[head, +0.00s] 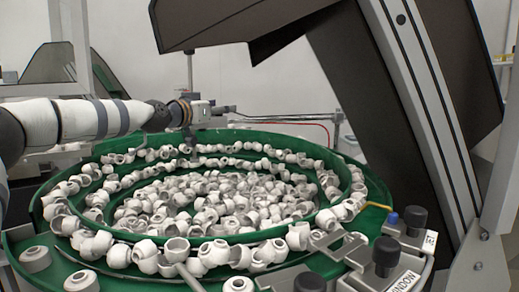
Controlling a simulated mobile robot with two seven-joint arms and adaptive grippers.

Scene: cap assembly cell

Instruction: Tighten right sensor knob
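Several black knobs stand at the lower right on grey metal brackets: a back one (415,217), a middle one (387,251) beside a "WINDOW" label, and a front one (310,283) cut by the bottom edge. I cannot tell which is the right sensor knob. My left arm comes in from the left, and its dark end with the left gripper (184,113) is above the far part of the bowl, well away from these knobs. It overlaps a grey clamp block on a vertical rod; its fingers are not clear. My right gripper is not in view.
A round green feeder bowl (350,262) full of white caps fills the middle. A large dark panel (400,90) and a slanted grey profile (425,100) rise behind the knobs. A small blue tip (393,218) sits beside the back knob.

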